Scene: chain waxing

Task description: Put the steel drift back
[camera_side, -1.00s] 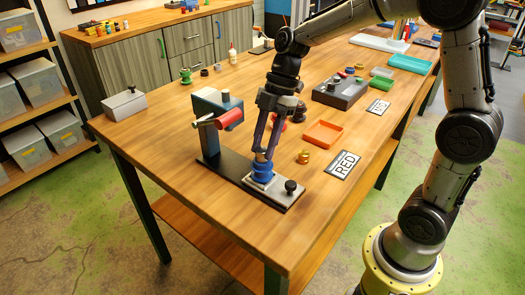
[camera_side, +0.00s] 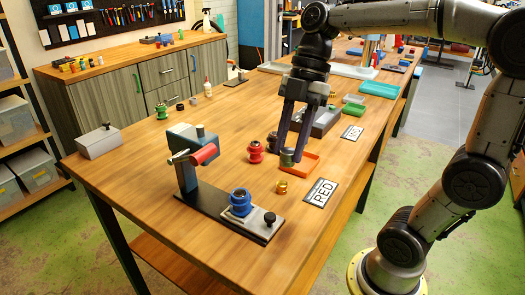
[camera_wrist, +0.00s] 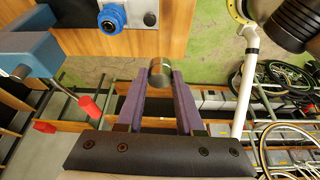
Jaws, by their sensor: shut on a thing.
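My gripper (camera_side: 287,154) is shut on the steel drift (camera_wrist: 160,72), a short grey cylinder between its fingertips. In the side view the drift (camera_side: 287,158) looks dark and small, in front of the left end of the shallow orange tray (camera_side: 309,170). I cannot tell its height above the table from this view. The blue ringed part (camera_side: 240,205) stands on the light plate of the press base (camera_side: 215,213), apart from the gripper. It also shows at the top of the wrist view (camera_wrist: 112,18).
The press has a blue head (camera_side: 192,139) and a red handle (camera_side: 204,154).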

